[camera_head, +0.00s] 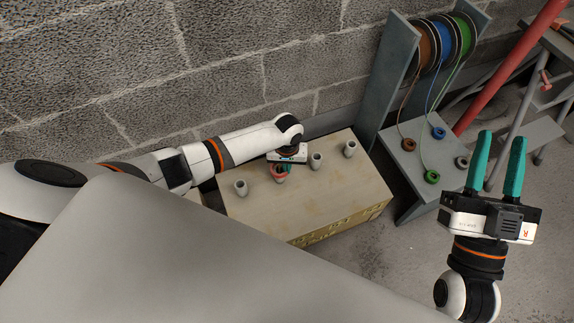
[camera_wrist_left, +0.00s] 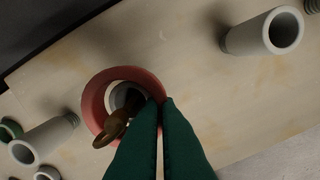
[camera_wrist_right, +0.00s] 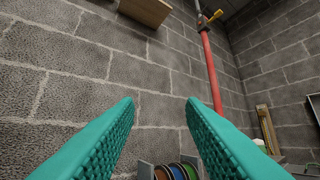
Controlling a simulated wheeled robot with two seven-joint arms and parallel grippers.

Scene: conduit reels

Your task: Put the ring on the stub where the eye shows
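A red ring (camera_wrist_left: 93,95) lies around or just over a grey stub (camera_wrist_left: 126,93) in the left wrist view; its exact height is unclear. A brown eye-like piece (camera_wrist_left: 111,128) sticks out at that stub's mouth. My left gripper (camera_wrist_left: 160,101) has its teal fingers together at the ring's right rim and seems shut on it. In the head view the ring (camera_head: 277,170) is partly hidden under my left gripper (camera_head: 283,163). Other stubs stand on the box: one to the left (camera_head: 240,187) and two to the right (camera_head: 316,160) (camera_head: 350,149). My right gripper (camera_head: 494,165) is open and empty.
The pale box top (camera_head: 290,215) is clear towards the front. A grey rack holds brown, blue and green reels (camera_head: 440,42), with loose cable ends and small rings (camera_head: 432,177) on its base. A red pipe (camera_head: 510,65) slants behind. A block wall closes the back.

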